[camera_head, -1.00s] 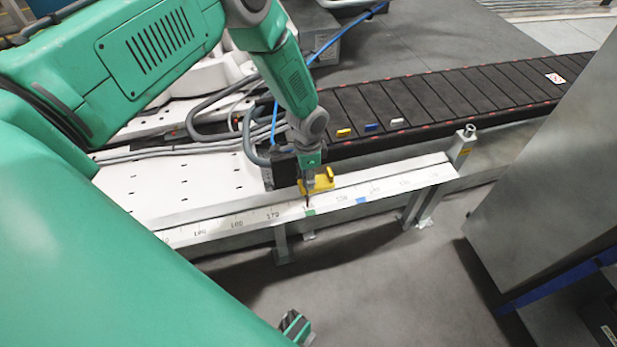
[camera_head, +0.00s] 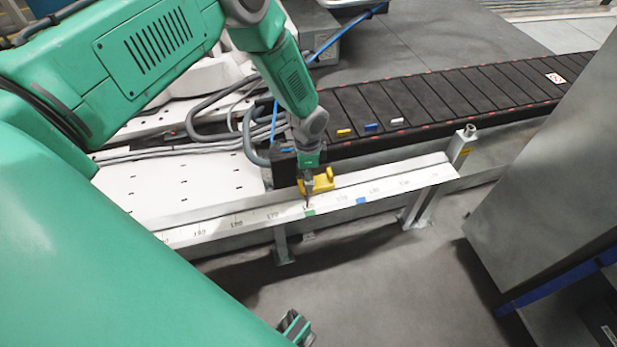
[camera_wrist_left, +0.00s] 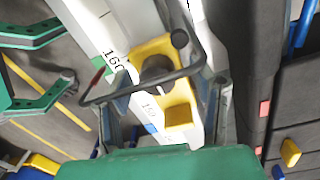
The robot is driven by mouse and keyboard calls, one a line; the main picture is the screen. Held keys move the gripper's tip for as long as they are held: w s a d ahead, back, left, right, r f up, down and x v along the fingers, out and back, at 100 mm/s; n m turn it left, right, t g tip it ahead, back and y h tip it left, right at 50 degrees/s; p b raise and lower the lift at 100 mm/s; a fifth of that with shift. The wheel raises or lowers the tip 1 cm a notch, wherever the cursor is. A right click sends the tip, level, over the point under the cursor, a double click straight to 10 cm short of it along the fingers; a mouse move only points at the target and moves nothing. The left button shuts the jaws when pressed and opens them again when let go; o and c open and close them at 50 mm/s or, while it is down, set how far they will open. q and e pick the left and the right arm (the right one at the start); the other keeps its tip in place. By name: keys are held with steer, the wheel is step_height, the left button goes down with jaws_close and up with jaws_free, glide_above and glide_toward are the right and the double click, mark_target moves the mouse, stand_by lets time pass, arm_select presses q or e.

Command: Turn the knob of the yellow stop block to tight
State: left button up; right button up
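The yellow stop block (camera_head: 327,180) sits on the white scale rail (camera_head: 400,181), close to a green mark. In the left wrist view the yellow block (camera_wrist_left: 178,117) carries a dark round knob (camera_wrist_left: 157,72), and a thin dark bent bar crosses in front of it. My left gripper (camera_head: 309,192) points down at the block from above. In the wrist view its grey fingers stand apart on either side of the block and knob; contact with the knob cannot be told. My right gripper (camera_head: 295,327) is low in the head view; its green fingers (camera_wrist_left: 65,65) look spread in the wrist view.
A dark conveyor (camera_head: 440,105) runs behind the rail, with small yellow, blue and white pieces on it. A blue mark (camera_head: 361,200) is on the rail. Cables (camera_head: 190,145) lie at the left. A grey cabinet (camera_head: 550,180) stands at the right. Open floor lies in front.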

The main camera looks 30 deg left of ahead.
arm_select(q)
steer(key=shift+r, duration=0.1)
step_height(320, 180, up, 12)
steer(key=shift+w+a+f, duration=0.2)
stand_by(0.3)
stand_by(0.5)
steer(key=s+d+f+n+h+p, duration=0.1)
steer(key=s+d+n+p, duration=0.2)
steer(key=s, duration=0.6)
steer(key=s+d+f+n+p, duration=0.1)
steer(key=s+d+n+p, duration=0.15)
steer(key=s, duration=0.65)
steer(key=s+a+r+n+t+y+p, duration=0.1)
steer(key=s+r+n+p, duration=0.2)
steer(key=s, duration=0.9)
steer(key=shift+s+a+r+n+p, duration=0.25)
steer(key=shift+r+n+p, duration=0.15)
steer(key=shift+r+n, duration=0.3)
